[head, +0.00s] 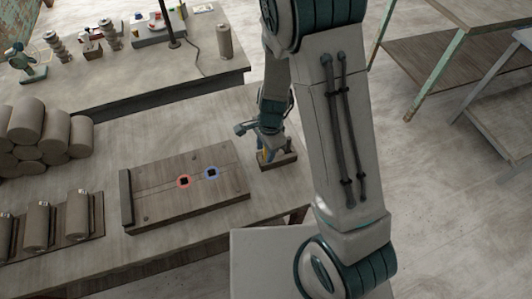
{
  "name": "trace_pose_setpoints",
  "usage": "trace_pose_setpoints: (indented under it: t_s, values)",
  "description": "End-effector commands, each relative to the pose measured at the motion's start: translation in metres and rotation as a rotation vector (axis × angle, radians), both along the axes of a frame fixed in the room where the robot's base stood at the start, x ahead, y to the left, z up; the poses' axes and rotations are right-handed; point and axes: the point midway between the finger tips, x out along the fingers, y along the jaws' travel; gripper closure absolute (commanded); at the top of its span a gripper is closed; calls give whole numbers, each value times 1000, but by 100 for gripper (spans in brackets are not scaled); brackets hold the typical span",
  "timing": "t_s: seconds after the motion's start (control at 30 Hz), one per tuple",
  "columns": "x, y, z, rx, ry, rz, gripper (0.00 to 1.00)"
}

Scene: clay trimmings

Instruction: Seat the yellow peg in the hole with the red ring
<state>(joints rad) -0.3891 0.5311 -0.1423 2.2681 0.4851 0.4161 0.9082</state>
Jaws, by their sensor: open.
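The hole with the red ring (184,181) is in the top of a wooden board (160,208) on the table, and looks dark and empty. A hole with a blue ring (211,173) lies just to its right. My gripper (265,153) is open and points down over a small wooden stand (288,163) right of the board. A small bit of yellow, apparently the yellow peg (269,154), shows at the fingers above the stand. The fingers hide much of it, so I cannot tell whether they touch it.
A stack of clay cylinders (38,135) and a rack of upright cylinders (78,217) stand left of the board. The board has a raised bar (126,199) at its left end. A back bench (120,80) holds tools and pots. The table between board and bench is clear.

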Motion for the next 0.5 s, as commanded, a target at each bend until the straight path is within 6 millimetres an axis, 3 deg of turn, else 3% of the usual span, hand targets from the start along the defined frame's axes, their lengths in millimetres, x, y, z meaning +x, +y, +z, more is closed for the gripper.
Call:
trace_pose_setpoints:
  t_s: [0.07, 0.2, 0.5]
  values:
    - [0, 0, 0, 0, 0, 0, 62]
    - [0, 0, 0, 0, 0, 0, 100]
    - [0, 0, 1, 0, 0, 0, 100]
